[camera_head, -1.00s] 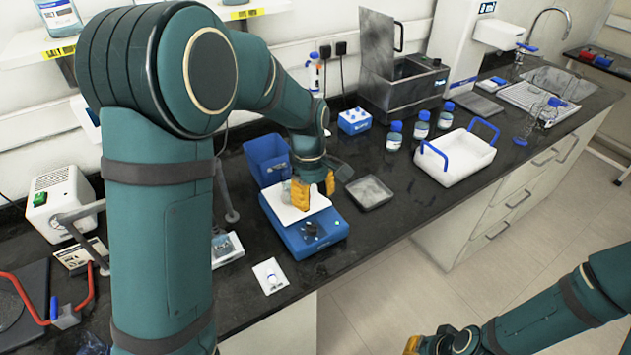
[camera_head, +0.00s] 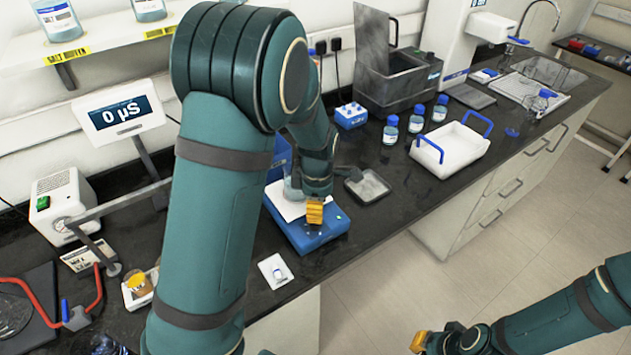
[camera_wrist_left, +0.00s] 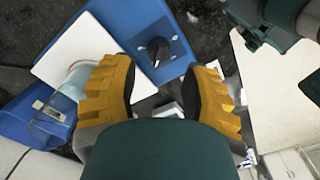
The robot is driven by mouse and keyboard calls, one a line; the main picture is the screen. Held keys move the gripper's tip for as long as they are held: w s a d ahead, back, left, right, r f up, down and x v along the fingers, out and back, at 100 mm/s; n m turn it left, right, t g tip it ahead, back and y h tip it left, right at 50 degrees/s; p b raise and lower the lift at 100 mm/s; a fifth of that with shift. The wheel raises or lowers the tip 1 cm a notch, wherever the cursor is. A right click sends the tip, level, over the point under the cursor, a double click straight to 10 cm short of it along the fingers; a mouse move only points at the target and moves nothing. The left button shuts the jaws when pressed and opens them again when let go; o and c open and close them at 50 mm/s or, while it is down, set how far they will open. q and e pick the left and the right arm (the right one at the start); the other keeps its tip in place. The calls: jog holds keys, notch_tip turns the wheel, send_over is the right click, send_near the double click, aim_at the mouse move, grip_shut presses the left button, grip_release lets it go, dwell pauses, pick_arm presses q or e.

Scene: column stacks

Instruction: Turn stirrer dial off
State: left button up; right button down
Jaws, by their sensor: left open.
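The blue stirrer (camera_head: 318,242) with a white top plate stands on the black bench under my left arm. It also shows in the left wrist view (camera_wrist_left: 135,20), with its black dial (camera_wrist_left: 158,48) on the front panel. My left gripper (camera_head: 315,211) is just over the stirrer's front. In the left wrist view its yellow fingers (camera_wrist_left: 160,85) are apart with nothing between them, and the dial lies just ahead of them. A glass beaker (camera_head: 293,186) stands on the plate, partly hidden by my arm. My right gripper (camera_head: 425,343) is low at the bottom edge, far from the stirrer, and partly cut off.
A white tray with blue handles (camera_head: 450,150), several blue-capped bottles (camera_head: 416,120) and a grey square dish (camera_head: 368,186) stand to the right. A small white card (camera_head: 275,271) lies in front of the stirrer. A meter display (camera_head: 118,113) stands at the left.

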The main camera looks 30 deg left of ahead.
pick_arm(q)
notch_tip(320, 180, down, 6)
jog(key=shift+s+a+r, duration=0.1)
jog(key=shift+r, duration=0.1)
jog(key=m+b, duration=0.1)
jog(key=m, duration=0.1)
jog(key=m+b, duration=0.1)
jog(key=shift+f+m+b, duration=0.2)
jog(key=shift+m+b, duration=0.2)
jog(key=m+b, duration=0.1)
jog(key=m, duration=0.2)
jog(key=shift+s, duration=0.1)
jog(key=m, duration=0.3)
jog(key=shift+s+r, duration=0.1)
jog(key=shift+r, duration=0.15)
jog(key=shift+a+r+m+p, duration=0.1)
jog(key=shift+m+p, duration=0.5)
jog(key=shift+m, duration=0.4)
jog(key=m+p, duration=0.2)
jog(key=m, duration=0.1)
jog(key=shift+s+r+m+p, duration=0.1)
jog(key=shift+m+p, duration=0.3)
notch_tip(320, 180, up, 13)
jog(key=shift+r, duration=0.2)
jog(key=shift+c, duration=0.3)
